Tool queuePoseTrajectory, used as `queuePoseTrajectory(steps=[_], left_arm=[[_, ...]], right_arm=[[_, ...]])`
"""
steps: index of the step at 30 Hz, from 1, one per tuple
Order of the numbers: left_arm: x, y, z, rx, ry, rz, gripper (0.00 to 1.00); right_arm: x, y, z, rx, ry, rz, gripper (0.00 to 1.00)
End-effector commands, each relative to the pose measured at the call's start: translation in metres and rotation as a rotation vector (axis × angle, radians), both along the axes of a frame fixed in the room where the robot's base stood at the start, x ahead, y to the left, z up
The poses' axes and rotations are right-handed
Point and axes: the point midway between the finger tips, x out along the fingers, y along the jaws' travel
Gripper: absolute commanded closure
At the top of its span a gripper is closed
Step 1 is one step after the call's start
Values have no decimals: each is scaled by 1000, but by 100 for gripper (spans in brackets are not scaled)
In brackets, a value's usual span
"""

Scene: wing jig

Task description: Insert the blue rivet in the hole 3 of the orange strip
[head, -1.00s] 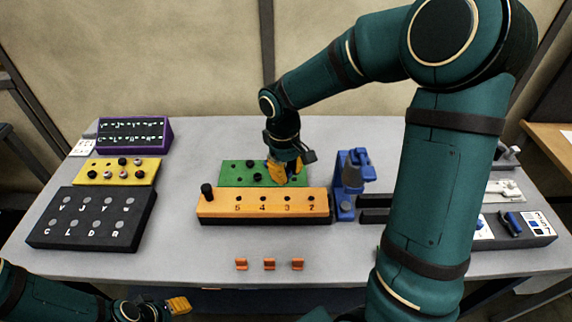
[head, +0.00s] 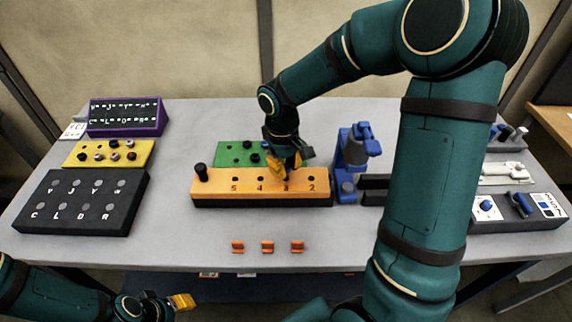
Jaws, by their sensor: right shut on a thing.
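The orange strip (head: 218,187) lies on a dark base near the table's middle, with numbers 5, 4, 3 and 2 beside its holes. My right gripper (head: 286,167) is over the strip at hole 3, pointing down with its yellow fingers shut on the blue rivet (head: 287,178). Only a small dark blue bit of the rivet shows below the fingertips, and hole 3 is covered by it. I cannot tell whether its tip is in the hole or just above it. My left gripper (head: 182,302) is low at the front left, away from the strip; its jaw opening is unclear.
A blue clamp-like stand (head: 351,160) is close on the right. A black knob (head: 200,172) rises at the strip's left end. Several orange clips (head: 267,247) lie in front. Left are yellow, black and purple blocks.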

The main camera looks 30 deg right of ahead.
Motion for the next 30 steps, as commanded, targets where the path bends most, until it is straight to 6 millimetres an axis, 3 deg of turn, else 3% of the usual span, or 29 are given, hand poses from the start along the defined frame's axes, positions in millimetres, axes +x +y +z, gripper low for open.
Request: queuePoseTrajectory(steps=[16, 30], left_arm=[[0, 0, 0, 0, -1, 0, 53], [0, 0, -12, 0, -1, 0, 53]], right_arm=[[1, 0, -1, 0, 0, 1, 100], [0, 0, -17, 0, 0, 0, 100]])
